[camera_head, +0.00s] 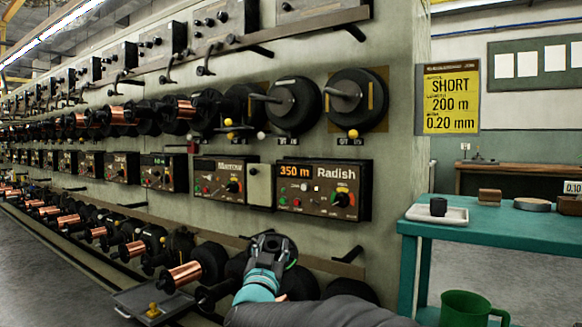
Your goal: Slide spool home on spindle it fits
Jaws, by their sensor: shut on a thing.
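My gripper (271,246), dark with a teal cuff, is low at the front of the rack, beside the lower row. It is shut on a dark rounded thing, seemingly the spool (290,254), mostly hidden behind the fingers. Two bare grey spindles stick out of large black discs in the upper row: the right spindle (344,95) and the left spindle (266,98). Both are above my gripper and apart from it. Copper-wound spools, such as the one at lower left (183,274), sit on other spindles. The held thing's bore is not visible.
Control boxes, including one reading "350 m Radish" (322,188), jut out between the rows. A grey tray (130,309) is at lower left. A teal table (480,229) at right bears a white tray (457,216) with a small black cylinder (438,207). A yellow sign (451,98) reads "SHORT".

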